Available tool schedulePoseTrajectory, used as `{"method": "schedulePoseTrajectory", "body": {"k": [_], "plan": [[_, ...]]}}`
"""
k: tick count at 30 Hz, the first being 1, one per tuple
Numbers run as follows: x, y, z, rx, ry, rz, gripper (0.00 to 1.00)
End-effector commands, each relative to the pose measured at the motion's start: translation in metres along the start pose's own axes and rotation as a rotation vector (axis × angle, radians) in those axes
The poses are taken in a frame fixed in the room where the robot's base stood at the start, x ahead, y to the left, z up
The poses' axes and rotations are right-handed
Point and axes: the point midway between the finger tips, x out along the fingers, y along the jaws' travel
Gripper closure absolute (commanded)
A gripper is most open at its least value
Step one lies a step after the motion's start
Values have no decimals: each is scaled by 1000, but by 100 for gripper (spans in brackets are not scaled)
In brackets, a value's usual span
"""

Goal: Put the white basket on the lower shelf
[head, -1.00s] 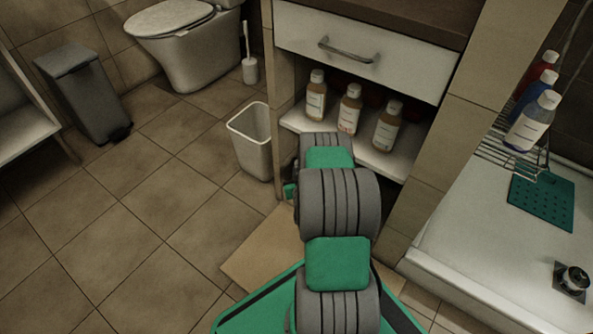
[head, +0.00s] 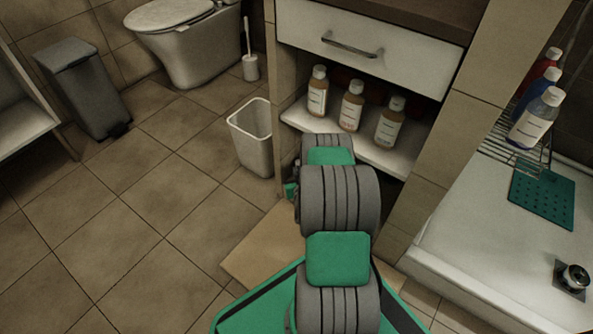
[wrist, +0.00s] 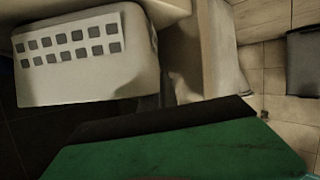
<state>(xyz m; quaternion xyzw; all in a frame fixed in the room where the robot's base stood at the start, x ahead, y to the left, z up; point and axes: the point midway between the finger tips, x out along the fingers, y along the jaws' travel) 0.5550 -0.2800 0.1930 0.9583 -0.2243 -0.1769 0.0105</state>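A white basket (wrist: 88,62) with rows of square holes in its side fills the upper left of the wrist view. It is hidden in the head view. A green and black part of my gripper (wrist: 165,140) lies across the bottom of the wrist view, close below the basket. The fingertips cannot be made out, so whether they touch the basket is unclear. In the head view my arm's grey and green links cover my gripper. A white shelf (head: 292,116) under the drawer holds several amber bottles (head: 351,106). A tan board (head: 258,250) lies low at the cabinet's foot, partly covered by my arm.
A plain white open bin (head: 252,140) stands on the floor left of the cabinet. A drawer (head: 372,45) with a metal handle is above the shelf. A shower tray (head: 460,235) is at right. A grey pedal bin (head: 83,90) and toilet stand behind; the left floor is clear.

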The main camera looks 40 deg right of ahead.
Motion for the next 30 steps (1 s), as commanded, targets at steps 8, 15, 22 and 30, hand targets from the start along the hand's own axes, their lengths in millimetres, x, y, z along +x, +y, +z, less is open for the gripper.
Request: {"method": "schedulePoseTrajectory", "body": {"k": [8, 15, 22, 30], "plan": [[1, 0, 2, -2, 1, 1, 86], [1, -1, 3, -4, 0, 1, 71], [-2, -1, 3, -6, -3, 2, 71], [-54, 1, -2, -3, -1, 5, 71]]}}
